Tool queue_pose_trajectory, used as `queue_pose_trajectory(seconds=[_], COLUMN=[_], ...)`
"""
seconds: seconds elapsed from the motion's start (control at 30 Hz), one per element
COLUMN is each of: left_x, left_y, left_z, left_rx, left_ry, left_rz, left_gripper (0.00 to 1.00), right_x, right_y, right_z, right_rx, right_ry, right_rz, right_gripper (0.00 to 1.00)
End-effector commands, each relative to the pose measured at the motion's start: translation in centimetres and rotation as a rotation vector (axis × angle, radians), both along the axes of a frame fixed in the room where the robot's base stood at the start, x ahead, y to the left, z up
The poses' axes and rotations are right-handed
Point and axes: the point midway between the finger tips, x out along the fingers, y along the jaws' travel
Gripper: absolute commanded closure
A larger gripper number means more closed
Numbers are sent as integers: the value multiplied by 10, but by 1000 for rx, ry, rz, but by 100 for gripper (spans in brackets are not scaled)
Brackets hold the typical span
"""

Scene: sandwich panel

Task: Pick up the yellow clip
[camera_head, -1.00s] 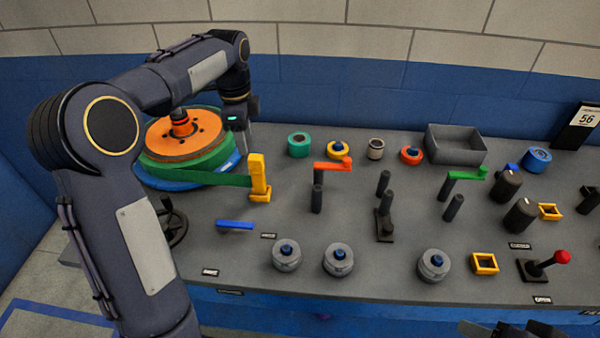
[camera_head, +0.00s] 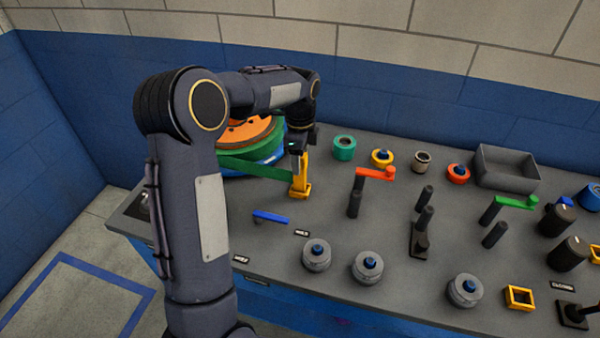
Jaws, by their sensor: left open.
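The yellow clip (camera_head: 302,186) stands upright on the grey table at the end of a green strap (camera_head: 255,168), which runs from the orange and green reel. My left gripper (camera_head: 298,160) points down right at the top of the clip and covers part of it. Its jaws are open, with a finger showing in front of the clip. Whether the fingers touch the clip cannot be told. My right gripper is out of the picture.
The reel (camera_head: 262,132) is close behind my left arm. A blue bar (camera_head: 270,217) lies in front of the clip. An orange-handled crank (camera_head: 375,173) stands to the right, and a grey tray (camera_head: 507,181) sits at the back right.

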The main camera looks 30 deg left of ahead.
Motion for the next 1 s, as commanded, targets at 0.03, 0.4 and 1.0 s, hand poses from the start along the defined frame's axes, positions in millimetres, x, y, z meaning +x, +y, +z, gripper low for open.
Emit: queue_pose_trajectory(seconds=[0.03, 0.4, 1.0], left_x=[0, 0, 1], left_y=[0, 0, 0], left_z=[0, 1, 18], left_rx=[0, 0, 1], left_ry=[0, -1, -5], left_rz=[0, 0, 1], left_gripper=[49, 98, 100], right_x=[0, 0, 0], right_y=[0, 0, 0], right_z=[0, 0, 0], right_rx=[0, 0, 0], right_ry=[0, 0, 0], right_rz=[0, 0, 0], right_gripper=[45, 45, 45])
